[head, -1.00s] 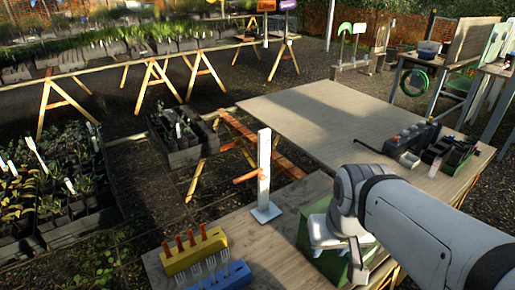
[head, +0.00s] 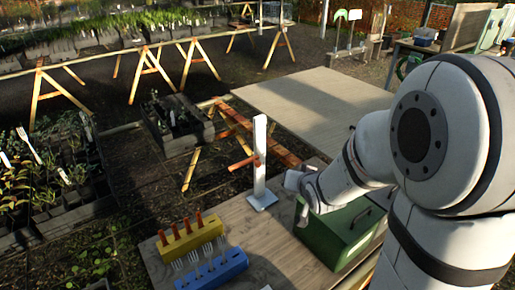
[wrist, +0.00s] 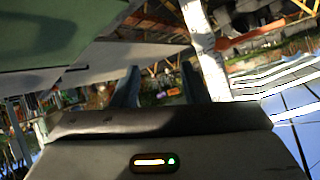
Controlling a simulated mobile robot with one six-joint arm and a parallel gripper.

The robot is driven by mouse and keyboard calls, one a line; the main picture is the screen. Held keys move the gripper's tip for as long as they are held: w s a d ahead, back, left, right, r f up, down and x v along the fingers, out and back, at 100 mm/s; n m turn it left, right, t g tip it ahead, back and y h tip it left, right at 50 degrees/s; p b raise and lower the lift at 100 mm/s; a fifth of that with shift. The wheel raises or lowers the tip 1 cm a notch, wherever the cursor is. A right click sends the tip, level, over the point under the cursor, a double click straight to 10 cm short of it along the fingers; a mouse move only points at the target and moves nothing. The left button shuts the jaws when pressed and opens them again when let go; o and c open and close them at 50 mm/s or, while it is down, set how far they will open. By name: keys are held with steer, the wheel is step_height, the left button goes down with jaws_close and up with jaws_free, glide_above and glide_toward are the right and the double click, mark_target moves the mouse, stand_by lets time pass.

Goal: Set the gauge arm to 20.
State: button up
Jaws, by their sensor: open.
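The gauge is an upright white post (head: 259,150) on a small square base, standing on the near wooden table. Its orange arm (head: 242,163) sticks out to the left, sloping slightly down from the post. Scale marks are too small to read. My gripper (head: 291,181) is just right of the post, low and apart from it, above the table and beside the green box. In the wrist view, my gripper (wrist: 158,90) has its two dark fingers spread with nothing between them. The white post (wrist: 207,55) rises just right of the fingers there.
A green box (head: 340,232) stands right of the post, under my arm. A yellow block (head: 190,238) with orange pegs and a blue block (head: 213,272) with forks lie at the front left. A bare wooden tabletop (head: 315,105) lies behind. Free room is left of the post.

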mark_target(260, 165)
steer(key=w+a+f+t+y, duration=0.1)
steer(key=w+a+y, duration=0.1)
steer(key=w+a, duration=0.1)
steer(key=w+a+f+m+t+y+p, duration=0.1)
steer(key=w+a+t+y, duration=0.1)
steer(key=w+a, duration=0.1)
steer(key=w+a+f+t+y, duration=0.1)
steer(key=w+a+y, duration=0.2)
steer(key=a, duration=0.1)
steer(key=shift+w+a, duration=0.3)
steer(key=shift+w, duration=0.05)
steer(key=shift+c, duration=0.4)
jaws_close()
